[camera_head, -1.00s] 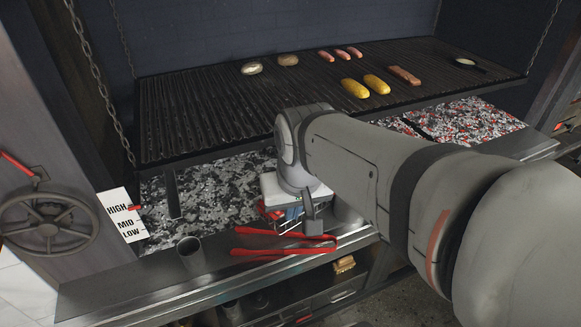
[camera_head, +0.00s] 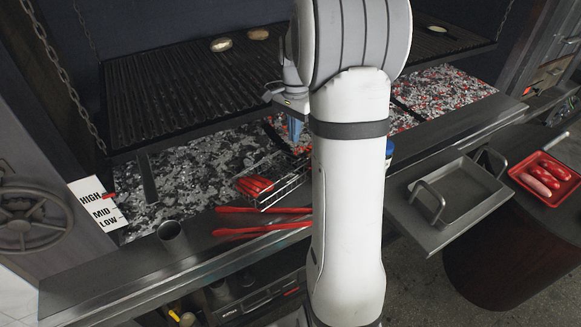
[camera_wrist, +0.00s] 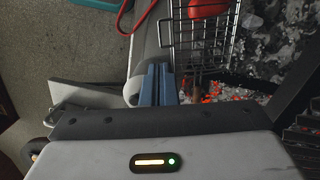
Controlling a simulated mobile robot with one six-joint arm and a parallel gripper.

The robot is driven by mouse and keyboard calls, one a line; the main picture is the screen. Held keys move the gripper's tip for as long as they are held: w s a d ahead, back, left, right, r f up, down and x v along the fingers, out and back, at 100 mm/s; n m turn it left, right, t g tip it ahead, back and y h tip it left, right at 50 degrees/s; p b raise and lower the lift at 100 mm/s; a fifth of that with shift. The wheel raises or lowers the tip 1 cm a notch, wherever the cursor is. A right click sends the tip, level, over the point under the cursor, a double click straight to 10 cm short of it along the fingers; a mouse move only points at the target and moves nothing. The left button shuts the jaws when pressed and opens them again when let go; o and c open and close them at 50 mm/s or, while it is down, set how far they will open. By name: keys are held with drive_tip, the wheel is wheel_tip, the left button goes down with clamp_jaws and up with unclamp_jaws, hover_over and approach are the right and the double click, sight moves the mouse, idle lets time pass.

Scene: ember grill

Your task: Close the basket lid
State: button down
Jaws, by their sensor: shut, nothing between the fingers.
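A wire basket (camera_head: 285,187) with red food (camera_head: 255,185) in it sits over the coals at the front ledge, partly behind my arm. Its wire grid (camera_wrist: 178,42) also shows in the wrist view, with a red item (camera_wrist: 207,9) at the top. I cannot make out the lid separately or tell its angle. My gripper (camera_wrist: 157,68) is shut and empty, just left of the basket's wires in the wrist view; whether it touches them is unclear. In the head view its blue fingers (camera_head: 295,127) show above the basket, beside my arm.
Red tongs (camera_head: 262,222) lie on the metal ledge (camera_head: 120,262), near a metal cup (camera_head: 171,233). The grill grate (camera_head: 170,90) hangs above the coals. A tray with handles (camera_head: 462,188) and a red tray of sausages (camera_head: 520,178) stand right.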

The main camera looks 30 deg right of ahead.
sight(293, 178)
drive_tip(key=f, duration=0.4)
drive_tip(key=f+p, duration=0.1)
drive_tip(key=f, duration=0.3)
drive_tip(key=s+a+f+p, duration=0.1)
drive_tip(key=f, duration=0.3)
drive_tip(key=shift+s+f, duration=0.1)
drive_tip(key=shift+f, duration=0.1)
drive_tip(key=shift+f, duration=0.1)
